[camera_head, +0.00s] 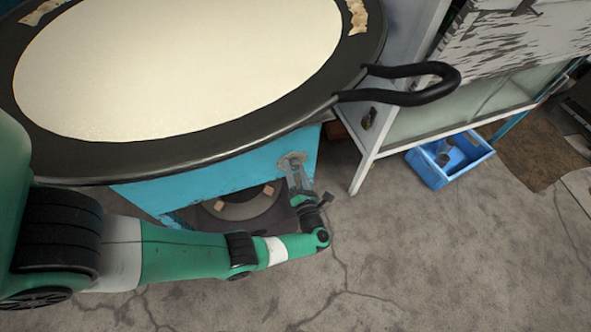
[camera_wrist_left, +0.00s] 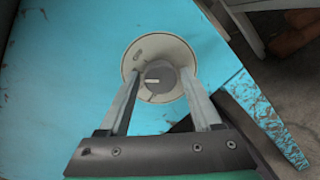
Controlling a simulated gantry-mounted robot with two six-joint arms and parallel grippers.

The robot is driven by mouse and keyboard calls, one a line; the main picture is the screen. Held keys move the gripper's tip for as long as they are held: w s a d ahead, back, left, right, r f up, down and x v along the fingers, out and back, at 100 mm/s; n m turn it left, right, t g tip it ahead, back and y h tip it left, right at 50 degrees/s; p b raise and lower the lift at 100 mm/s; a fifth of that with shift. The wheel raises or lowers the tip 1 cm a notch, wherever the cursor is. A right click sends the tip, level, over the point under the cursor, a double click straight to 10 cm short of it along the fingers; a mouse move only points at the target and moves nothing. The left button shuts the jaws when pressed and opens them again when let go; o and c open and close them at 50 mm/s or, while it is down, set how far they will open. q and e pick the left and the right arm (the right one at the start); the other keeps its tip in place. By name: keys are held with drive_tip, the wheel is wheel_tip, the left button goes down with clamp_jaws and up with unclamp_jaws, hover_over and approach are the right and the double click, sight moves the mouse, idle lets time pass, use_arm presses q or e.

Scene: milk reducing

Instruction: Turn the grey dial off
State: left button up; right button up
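The grey dial (camera_wrist_left: 159,79) sits on a round pale plate on the blue stove front (camera_wrist_left: 75,70) in the left wrist view. A light mark shows on the dial's face. In the head view the dial's plate (camera_head: 291,160) shows on the blue front, below the pan's rim. My left gripper (camera_wrist_left: 157,80) is in front of the dial, with one finger on each side of it. The fingers stand apart, and I cannot tell whether they touch the dial. In the head view my left gripper (camera_head: 296,172) reaches up to the plate. My right gripper is not in view.
A large black pan (camera_head: 230,145) full of pale liquid stands above the dial; its black handle (camera_head: 440,85) sticks out to the right. A white shelf (camera_head: 385,135) and a blue crate (camera_head: 450,158) are at the right. The concrete floor in front is clear.

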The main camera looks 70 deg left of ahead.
use_arm(q)
clamp_jaws()
drive_tip(key=m, duration=0.4)
drive_tip(key=shift+m+p, duration=0.3)
drive_tip(key=shift+m, duration=1.5)
drive_tip(key=shift+h, duration=0.3)
drive_tip(key=shift+o, duration=1.8)
unclamp_jaws()
